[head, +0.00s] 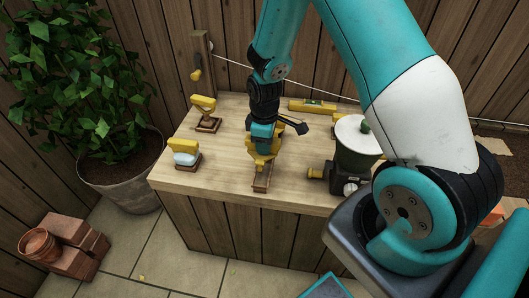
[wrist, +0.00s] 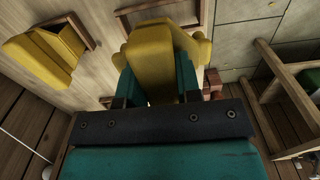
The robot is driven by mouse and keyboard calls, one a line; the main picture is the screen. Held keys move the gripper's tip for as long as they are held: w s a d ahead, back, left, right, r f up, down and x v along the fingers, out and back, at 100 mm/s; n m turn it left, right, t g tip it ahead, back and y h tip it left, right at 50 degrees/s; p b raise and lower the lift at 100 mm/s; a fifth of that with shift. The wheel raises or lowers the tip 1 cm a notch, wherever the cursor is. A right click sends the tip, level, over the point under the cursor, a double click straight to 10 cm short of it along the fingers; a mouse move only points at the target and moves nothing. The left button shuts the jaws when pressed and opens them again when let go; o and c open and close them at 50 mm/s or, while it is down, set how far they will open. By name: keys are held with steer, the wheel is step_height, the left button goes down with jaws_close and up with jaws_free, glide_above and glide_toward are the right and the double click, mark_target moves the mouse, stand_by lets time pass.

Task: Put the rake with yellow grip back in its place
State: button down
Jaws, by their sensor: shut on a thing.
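My gripper (head: 263,146) is shut on a yellow grip (head: 256,163) low over the front middle of the bench. In the wrist view the teal fingers (wrist: 157,84) stand on both sides of the yellow grip (wrist: 160,48). I cannot make out rake tines, so I cannot tell from its shape that this is the rake. A narrow wooden holder (head: 261,184) is just below and in front of the grip. I cannot tell whether they touch. A wooden frame (wrist: 165,8) shows beyond the grip in the wrist view.
Yellow-topped tools stand at the bench's left, one at the front (head: 185,148) and one behind (head: 204,104). A wooden post (head: 201,55) rises at the back left. A yellow level (head: 311,106) lies at the back. A white-topped device (head: 357,135) stands close on the right.

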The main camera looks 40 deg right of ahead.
steer(key=shift+r+p, duration=0.1)
steer(key=shift+p, duration=0.2)
steer(key=shift+f+b, duration=1.45)
steer(key=shift+f, duration=0.8)
steer(key=shift+f, duration=0.2)
steer(key=shift+f+b, duration=0.45)
steer(key=shift+f, duration=0.5)
steer(key=shift+f, duration=0.1)
steer(key=shift+f, duration=0.25)
steer(key=shift+f+b, duration=0.45)
steer(key=shift+f, duration=0.05)
steer(key=c, duration=0.7)
jaws_free()
steer(key=shift+c, duration=0.2)
